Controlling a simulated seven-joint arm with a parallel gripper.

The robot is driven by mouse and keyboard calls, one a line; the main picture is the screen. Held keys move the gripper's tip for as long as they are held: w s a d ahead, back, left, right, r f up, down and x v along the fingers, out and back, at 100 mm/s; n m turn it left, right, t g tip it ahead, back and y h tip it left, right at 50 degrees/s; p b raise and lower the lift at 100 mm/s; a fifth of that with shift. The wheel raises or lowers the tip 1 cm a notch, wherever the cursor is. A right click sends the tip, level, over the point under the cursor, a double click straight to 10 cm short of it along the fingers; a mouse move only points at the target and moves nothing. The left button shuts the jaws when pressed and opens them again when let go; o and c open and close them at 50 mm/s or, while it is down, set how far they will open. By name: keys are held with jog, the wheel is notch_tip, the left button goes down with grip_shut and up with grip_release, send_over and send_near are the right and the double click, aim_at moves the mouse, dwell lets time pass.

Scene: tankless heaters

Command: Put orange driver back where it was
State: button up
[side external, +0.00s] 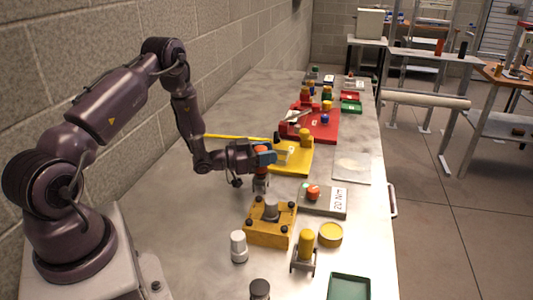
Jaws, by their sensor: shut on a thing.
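My gripper (268,158) is above the bench at mid-picture, shut on the orange driver (262,149). Only a little of the driver's orange shows between the gripper parts. A dark and grey part hangs below the gripper, just above the yellow block (284,231). The block has dark knobs at its corners and a grey cylinder (271,209) standing in its middle. I cannot tell whether the hanging part touches the cylinder. A yellow tray (299,166) lies just behind the gripper, partly hidden by it.
A grey box marked 20 Nm (337,202) carries a green and an orange-red button. A white-capped bottle (238,246), a yellow-topped fixture (305,250), a yellow round tin (331,234) and a green tray (348,288) stand nearer. A red tray (325,128) lies farther back.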

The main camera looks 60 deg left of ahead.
jog(key=shift+f, duration=0.1)
jog(key=o, duration=0.9)
